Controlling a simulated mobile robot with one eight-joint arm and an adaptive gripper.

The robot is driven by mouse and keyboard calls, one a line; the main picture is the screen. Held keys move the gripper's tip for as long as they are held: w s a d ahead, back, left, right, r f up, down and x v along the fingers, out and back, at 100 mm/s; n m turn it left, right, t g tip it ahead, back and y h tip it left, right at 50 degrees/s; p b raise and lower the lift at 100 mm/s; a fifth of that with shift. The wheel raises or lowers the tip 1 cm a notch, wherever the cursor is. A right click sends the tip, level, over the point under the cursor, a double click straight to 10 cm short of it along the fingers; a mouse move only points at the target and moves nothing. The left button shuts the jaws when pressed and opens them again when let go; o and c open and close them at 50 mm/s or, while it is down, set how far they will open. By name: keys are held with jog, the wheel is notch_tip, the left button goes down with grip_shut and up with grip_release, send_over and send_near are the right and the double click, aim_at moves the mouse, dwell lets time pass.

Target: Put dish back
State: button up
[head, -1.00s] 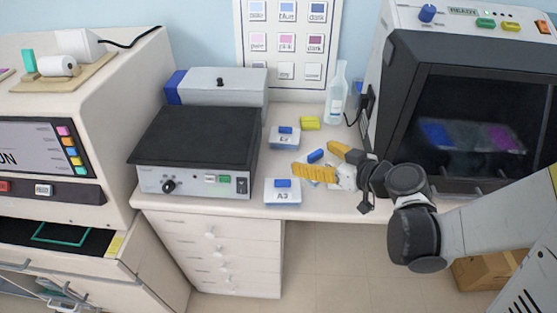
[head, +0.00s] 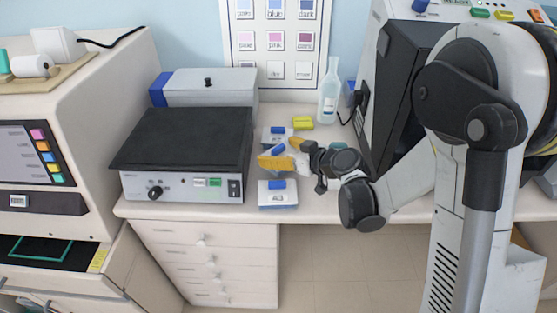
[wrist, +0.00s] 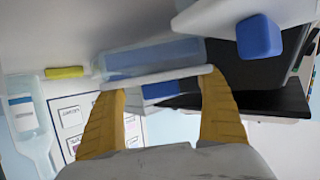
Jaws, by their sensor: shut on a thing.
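In the wrist view, the held dish (wrist: 155,62) spans between the fingertips (wrist: 162,85), translucent with a pale edge and bluish inside. I cannot tell whether the held dish touches the counter.
A black-topped hotplate (head: 180,140) stands close on the left, with a grey box (head: 205,85) behind it. A yellow block (head: 302,122) and a clear bottle (head: 329,92) stand behind the gripper. A dark-windowed machine (head: 400,85) is on the right.

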jog(key=shift+f+b, duration=0.3)
jog(key=shift+f, duration=0.85)
jog(key=shift+f, duration=0.25)
jog(key=o, duration=1.1)
jog(key=shift+r, duration=0.3)
jog(key=p+v, duration=0.1)
jog(key=v, duration=0.6)
jog(key=shift+s+d, duration=0.15)
jog(key=shift+s, duration=0.05)
